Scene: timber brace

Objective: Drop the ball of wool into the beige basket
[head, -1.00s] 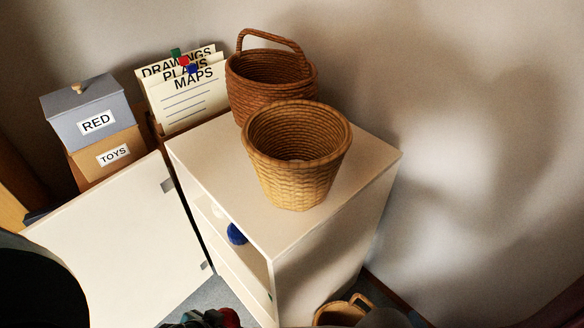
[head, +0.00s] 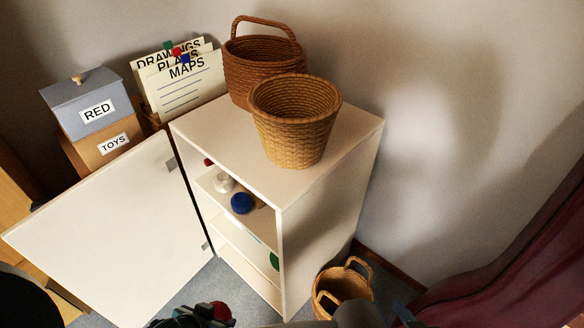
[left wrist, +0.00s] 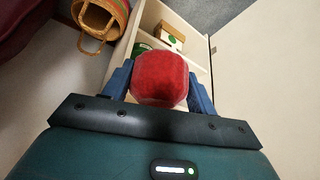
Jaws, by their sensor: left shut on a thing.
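A red ball (left wrist: 159,79), which looks like the ball of wool, is between the blue fingers of my left gripper (left wrist: 160,88) in the left wrist view. The gripper is shut on it. In the head view my left gripper (head: 205,316) and the red ball (head: 222,311) show at the bottom edge, low in front of the cabinet. The beige basket (head: 295,137) seems to be the lighter, handleless one standing upright on the cabinet top, its opening upward.
A darker brown handled basket (head: 250,68) stands behind the beige one. The white cabinet (head: 335,155) has its door (head: 100,235) open to the left; a blue ball (head: 242,203) and white ball (head: 224,183) are inside. A tan handled basket (head: 343,284) stands on the floor.

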